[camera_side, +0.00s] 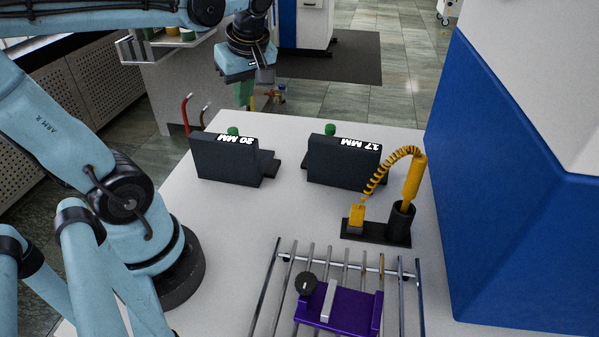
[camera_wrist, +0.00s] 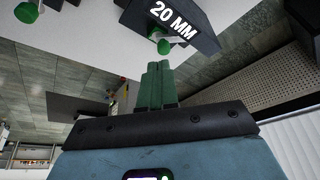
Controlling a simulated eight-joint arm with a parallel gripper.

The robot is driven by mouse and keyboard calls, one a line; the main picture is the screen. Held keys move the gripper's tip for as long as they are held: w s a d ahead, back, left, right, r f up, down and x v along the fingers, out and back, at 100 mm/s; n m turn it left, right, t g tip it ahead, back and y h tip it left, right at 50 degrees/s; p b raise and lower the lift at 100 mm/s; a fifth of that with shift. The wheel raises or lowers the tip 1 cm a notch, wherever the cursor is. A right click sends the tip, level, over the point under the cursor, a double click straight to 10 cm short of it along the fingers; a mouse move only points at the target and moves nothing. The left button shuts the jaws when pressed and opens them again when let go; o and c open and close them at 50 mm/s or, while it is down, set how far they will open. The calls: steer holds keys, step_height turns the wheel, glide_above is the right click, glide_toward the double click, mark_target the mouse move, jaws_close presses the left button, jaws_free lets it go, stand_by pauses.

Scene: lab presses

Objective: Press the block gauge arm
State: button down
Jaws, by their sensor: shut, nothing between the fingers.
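Two dark block gauges stand on the white table: the "20 MM" gauge (camera_side: 225,158) at left and the "17 MM" gauge (camera_side: 342,163) to its right. A green knob (camera_side: 233,131) shows at the top behind the 20 MM gauge, and another green knob (camera_side: 330,129) behind the 17 MM one. My gripper (camera_side: 244,104) is shut and empty, with green fingers pointing down, beyond the 20 MM gauge's back side. In the wrist view the fingers (camera_wrist: 158,64) are together, just short of the 20 MM gauge's green-tipped arm (camera_wrist: 163,46), with a visible gap. The other green knob (camera_wrist: 27,12) is at upper left.
A yellow tool with a coiled cord (camera_side: 412,182) stands in a black holder at right. A purple clamp (camera_side: 338,310) sits on metal rails in front. A large blue-and-white machine (camera_side: 500,200) bounds the right side. The table between is clear.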

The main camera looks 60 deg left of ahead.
stand_by(0.4)
steer(key=x, duration=1)
steer(key=shift+w+a+n+g, duration=0.15)
steer(key=shift+a+n+g, duration=0.15)
steer(key=shift+n, duration=0.35)
steer(key=shift+w+a+n+g, duration=0.2)
steer(key=shift+a+n, duration=0.2)
steer(key=shift+n, duration=0.25)
steer(key=shift+w+a+n+g+h, duration=0.15)
steer(key=shift+a+n+g, duration=0.1)
steer(key=shift+a+n, duration=0.75)
steer(key=shift+w+a+n+g+h, duration=0.15)
steer(key=shift+a+n+g, duration=0.1)
steer(key=shift+a+n, duration=0.75)
steer(key=shift+s+a, duration=0.15)
steer(key=shift+a, duration=0.2)
